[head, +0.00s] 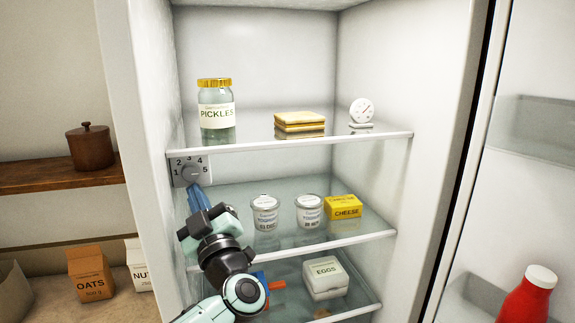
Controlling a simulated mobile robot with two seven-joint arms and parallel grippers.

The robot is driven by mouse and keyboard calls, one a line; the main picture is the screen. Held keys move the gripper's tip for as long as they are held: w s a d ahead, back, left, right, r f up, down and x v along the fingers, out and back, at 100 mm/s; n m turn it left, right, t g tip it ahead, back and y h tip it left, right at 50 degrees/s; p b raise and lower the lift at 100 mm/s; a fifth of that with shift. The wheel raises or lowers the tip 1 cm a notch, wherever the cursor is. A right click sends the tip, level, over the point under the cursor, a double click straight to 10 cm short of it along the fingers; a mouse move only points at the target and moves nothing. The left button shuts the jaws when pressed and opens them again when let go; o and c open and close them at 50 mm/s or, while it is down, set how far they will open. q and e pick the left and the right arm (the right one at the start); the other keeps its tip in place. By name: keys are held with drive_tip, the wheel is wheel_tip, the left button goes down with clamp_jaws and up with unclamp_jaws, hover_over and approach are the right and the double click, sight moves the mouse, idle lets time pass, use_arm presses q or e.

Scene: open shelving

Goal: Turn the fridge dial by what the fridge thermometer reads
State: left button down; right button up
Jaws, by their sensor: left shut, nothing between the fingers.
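The fridge dial (190,173) is a grey knob on a plate with numbers around it, on the fridge's left inner wall just below the top shelf. I cannot tell which number its pointer is on. The fridge thermometer (362,110) is a small white round gauge standing at the right end of the top shelf. Its red needle seems to point to the upper right, but the scale is too small to read. My left gripper (197,194) is shut and empty, its blue fingers pointing up just below the dial; I cannot tell whether they touch it. My right gripper is not in view.
The top glass shelf (290,141) holds a pickle jar (216,112) and a sandwich (300,121). The open door with a red bottle (526,300) is at right.

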use_arm(q)
drive_tip(key=s+d+b, duration=0.1)
drive_tip(key=s+b, duration=0.2)
drive_tip(key=s, duration=0.3)
drive_tip(key=shift+d+f, duration=0.25)
drive_tip(key=shift+d, duration=0.1)
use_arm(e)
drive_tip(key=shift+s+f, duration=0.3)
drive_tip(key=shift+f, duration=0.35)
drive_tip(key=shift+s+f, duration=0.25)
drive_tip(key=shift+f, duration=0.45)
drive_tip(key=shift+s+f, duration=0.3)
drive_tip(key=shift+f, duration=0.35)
use_arm(q)
drive_tip(key=shift+w, duration=0.1)
